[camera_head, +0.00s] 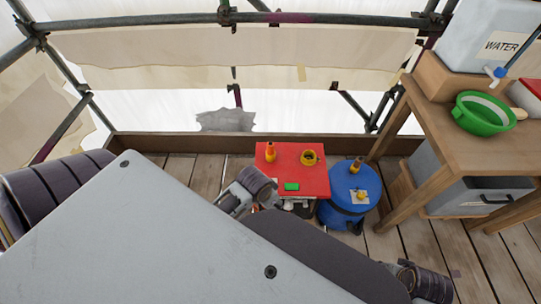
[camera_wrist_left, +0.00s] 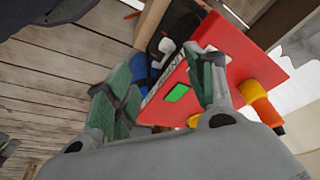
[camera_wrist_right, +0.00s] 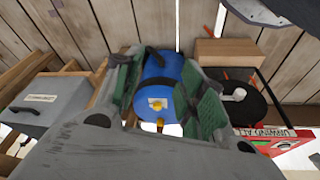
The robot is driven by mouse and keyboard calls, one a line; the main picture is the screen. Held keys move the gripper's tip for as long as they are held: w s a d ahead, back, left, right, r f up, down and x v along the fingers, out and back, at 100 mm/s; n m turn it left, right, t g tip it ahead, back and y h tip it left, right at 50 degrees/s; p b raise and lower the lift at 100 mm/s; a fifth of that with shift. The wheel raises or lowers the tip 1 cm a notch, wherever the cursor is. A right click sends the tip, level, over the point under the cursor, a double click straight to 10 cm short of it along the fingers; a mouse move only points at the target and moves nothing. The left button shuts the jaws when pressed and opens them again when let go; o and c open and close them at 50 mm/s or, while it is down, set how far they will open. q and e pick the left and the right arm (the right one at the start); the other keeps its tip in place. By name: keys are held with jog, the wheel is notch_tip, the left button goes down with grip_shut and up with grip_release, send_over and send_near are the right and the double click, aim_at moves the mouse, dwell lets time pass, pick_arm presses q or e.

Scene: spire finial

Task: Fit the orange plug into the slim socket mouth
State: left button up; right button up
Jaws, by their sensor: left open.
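An upright orange piece, seemingly the orange plug (camera_head: 270,153), stands at the back left of a red tabletop (camera_head: 318,178). In the left wrist view the plug (camera_wrist_left: 264,106) is beyond the right finger, outside the jaws. A yellow ring-shaped socket (camera_head: 309,158) with a dark mouth stands right of it. A small yellow fitting (camera_head: 361,195) sits on a pale plate on the blue barrel; which mouth is the slim one I cannot tell. My left gripper (camera_head: 232,200) is open and empty at the red top's left front. My right gripper (camera_wrist_right: 163,92) is open and empty, facing the barrel.
A green patch (camera_head: 291,187) marks the red top. The blue barrel (camera_head: 338,212) stands right of it, with another orange-brown fitting (camera_head: 356,166) on top. A wooden bench (camera_head: 455,135) with a green bowl (camera_head: 483,114) is at right. Scaffold rails (camera_head: 150,23) run behind.

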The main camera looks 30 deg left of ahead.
pick_arm(q)
jog(key=w+d+r+m+g+h+b, duration=0.1)
jog(key=w+d+r+m, duration=0.15)
jog(key=w+m, duration=0.3)
jog(key=w+d+r+m+b, duration=0.1)
jog(key=w+r+m, duration=0.3)
jog(key=w+m, duration=0.15)
pick_arm(e)
notch_tip(320, 180, down, 21)
jog(key=s, duration=0.1)
pick_arm(q)
jog(key=w+a+r+g, duration=0.1)
jog(key=w+a+r, duration=0.2)
jog(key=a, duration=0.5)
jog(key=w+a+r+m+g+y, duration=0.1)
jog(key=w+a+r, duration=0.3)
jog(key=a, duration=0.4)
jog(key=shift+w+a+r+y, duration=0.3)
jog(key=shift+w+a, duration=0.05)
jog(key=shift+w, duration=0.5)
pick_arm(e)
jog(key=s+d+f, duration=0.2)
jog(key=s+f, duration=0.3)
jog(key=f, duration=0.3)
jog(key=s+d+f, duration=0.2)
jog(key=s+f, duration=0.2)
jog(key=f, duration=0.5)
jog(key=shift+s+f+g, duration=0.15)
jog(key=shift+s+g, duration=0.15)
jog(key=shift+s, duration=0.1)
